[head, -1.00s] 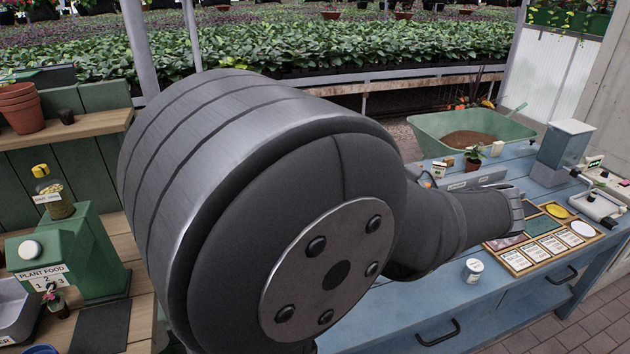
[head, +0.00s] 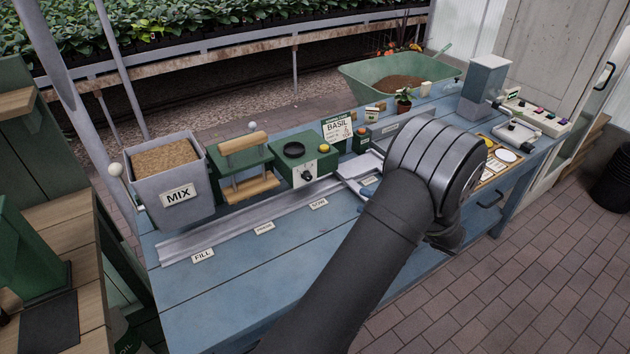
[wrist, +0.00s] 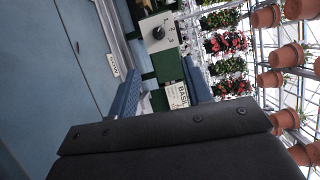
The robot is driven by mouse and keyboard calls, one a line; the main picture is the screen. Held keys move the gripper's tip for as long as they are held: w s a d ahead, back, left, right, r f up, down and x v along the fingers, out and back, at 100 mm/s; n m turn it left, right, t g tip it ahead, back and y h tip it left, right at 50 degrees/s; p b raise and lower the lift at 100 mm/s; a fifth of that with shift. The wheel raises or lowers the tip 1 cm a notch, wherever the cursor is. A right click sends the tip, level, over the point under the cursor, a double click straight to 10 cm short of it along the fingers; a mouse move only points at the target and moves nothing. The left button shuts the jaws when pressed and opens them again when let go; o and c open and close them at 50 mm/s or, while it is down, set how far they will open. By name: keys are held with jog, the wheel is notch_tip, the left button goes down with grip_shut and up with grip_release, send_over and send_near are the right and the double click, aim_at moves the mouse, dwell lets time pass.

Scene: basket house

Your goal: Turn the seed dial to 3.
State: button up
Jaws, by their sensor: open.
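The seed dial (head: 306,174) is a dark knob on a pale plate on the front of a green box (head: 283,166) on the blue bench. In the wrist view the dial (wrist: 158,33) appears turned sideways, beyond the fingertips and near the top. Its setting is too small to read. My gripper (wrist: 162,85) is open and empty, its two blue fingers apart and short of the dial. A BASIL card (head: 337,128) stands right of the box, and shows between the fingers in the wrist view (wrist: 177,95).
A MIX bin (head: 177,190) and a green press with wooden bars (head: 243,165) stand left of the dial box. A metal rail (head: 240,222) runs in front with labels FILL, PRESS and SOW. The bench's front left is clear.

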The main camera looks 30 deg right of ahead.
send_near(310, 179)
jog(key=x, duration=0.8)
jog(key=shift+w, duration=0.15)
jog(key=shift+c, duration=0.3)
jog(key=c, duration=0.9)
